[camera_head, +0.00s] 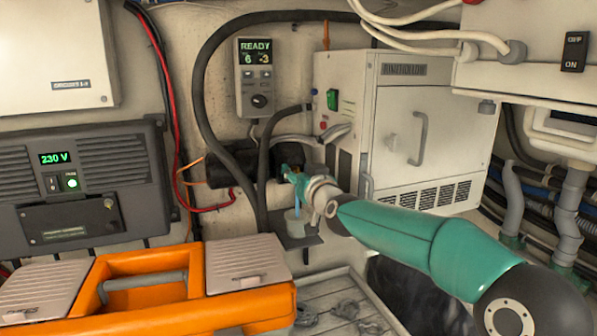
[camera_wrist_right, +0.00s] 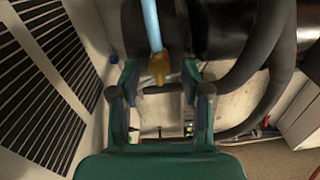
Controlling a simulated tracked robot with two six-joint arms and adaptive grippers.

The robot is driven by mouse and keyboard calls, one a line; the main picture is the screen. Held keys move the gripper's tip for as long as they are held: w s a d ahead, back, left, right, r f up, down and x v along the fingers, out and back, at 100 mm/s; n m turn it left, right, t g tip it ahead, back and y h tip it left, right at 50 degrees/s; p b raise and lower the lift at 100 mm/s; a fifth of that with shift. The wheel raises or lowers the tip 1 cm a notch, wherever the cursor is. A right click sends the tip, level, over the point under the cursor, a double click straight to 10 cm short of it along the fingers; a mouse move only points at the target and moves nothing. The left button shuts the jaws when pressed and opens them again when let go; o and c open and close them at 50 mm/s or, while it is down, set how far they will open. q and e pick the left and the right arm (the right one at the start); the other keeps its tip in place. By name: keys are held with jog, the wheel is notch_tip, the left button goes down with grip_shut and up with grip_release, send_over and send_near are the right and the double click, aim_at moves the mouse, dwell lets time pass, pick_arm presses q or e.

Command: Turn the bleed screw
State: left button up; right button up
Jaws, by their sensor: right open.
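My right gripper (camera_head: 288,173) is at the black cylindrical unit (camera_head: 232,166) on the back wall. The right wrist view shows this gripper (camera_wrist_right: 160,92) open, its two fingers apart. A small brass-yellow fitting (camera_wrist_right: 158,68) with a light-blue tube (camera_wrist_right: 151,25) shows between and just beyond the fingertips; it may be the bleed screw, but I cannot tell for sure. Contact with the fingers is not clear. In the head view my gripper hides the fitting, and part of the blue tube (camera_head: 297,198) runs down toward a small clear jar (camera_head: 296,224). My left gripper is out of view.
A white cabinet (camera_head: 403,150) with a handle stands close right of my gripper. Thick black hoses (camera_head: 263,165) loop beside the unit. A control panel reading READY (camera_head: 255,78) hangs above. An orange toolbox (camera_head: 215,297) stands in front at the lower left.

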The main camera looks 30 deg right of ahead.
jog(key=shift+c, duration=0.3)
grip_shut()
jog(key=shift+r+n+p, duration=0.15)
jog(key=shift+n+p, duration=0.15)
jog(key=shift+n, duration=0.3)
jog(key=shift+o, duration=0.3)
grip_release()
jog(key=shift+s+a, duration=0.1)
jog(key=v, duration=1.1)
jog(key=shift+s+a, duration=0.2)
jog(key=shift+s, duration=0.15)
